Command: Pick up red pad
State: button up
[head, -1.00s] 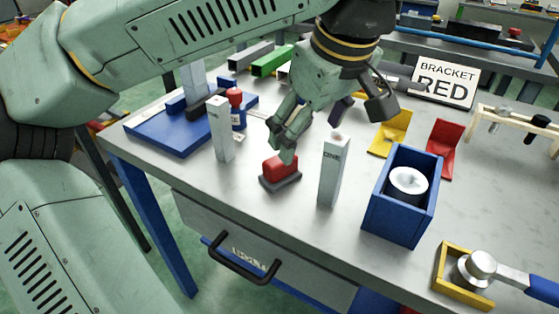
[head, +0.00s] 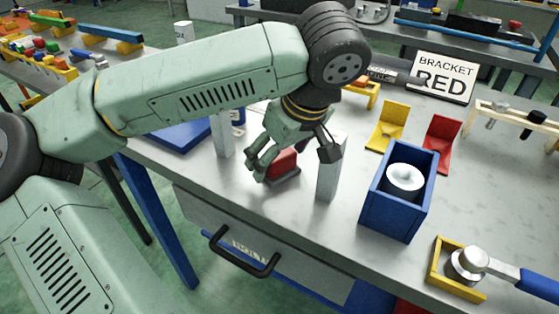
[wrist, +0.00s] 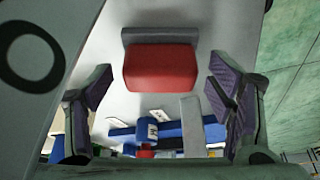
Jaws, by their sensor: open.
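The red pad (head: 284,161) sits on a dark grey base (head: 286,181) on the workbench, between two light grey posts. In the wrist view the red pad (wrist: 160,68) lies ahead of and between the spread fingers, with its grey base (wrist: 160,36) behind it. My gripper (head: 261,167) is at the left side of the pad in the head view and covers part of it. In the wrist view my gripper (wrist: 160,95) is open and empty, with a gap on both sides of the pad. Contact is not visible.
The left post (head: 222,135) and right post (head: 328,170) stand close on either side. A blue box (head: 400,206) with a white cylinder is further right. A yellow bracket (head: 387,128) and red bracket (head: 441,134) stand behind.

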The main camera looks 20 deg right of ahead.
jog(key=shift+c, duration=0.4)
jog(key=c, duration=1.4)
jog(key=shift+r, duration=0.5)
jog(key=shift+a+r+b, duration=0.3)
jog(key=shift+r+b, duration=0.05)
jog(key=shift+r, duration=0.25)
jog(key=shift+a+r+b, duration=0.3)
jog(key=shift+r, duration=0.25)
jog(key=a, duration=0.5)
jog(key=s+a+r+b, duration=0.1)
jog(key=a, duration=0.3)
jog(key=a+b, duration=0.1)
jog(key=a, duration=0.4)
jog(key=shift+s+a+r, duration=0.3)
jog(key=shift+s+a, duration=0.05)
jog(key=shift+s, duration=0.05)
jog(key=o, duration=0.8)
jog(key=c, duration=0.4)
jog(key=shift+f, duration=0.1)
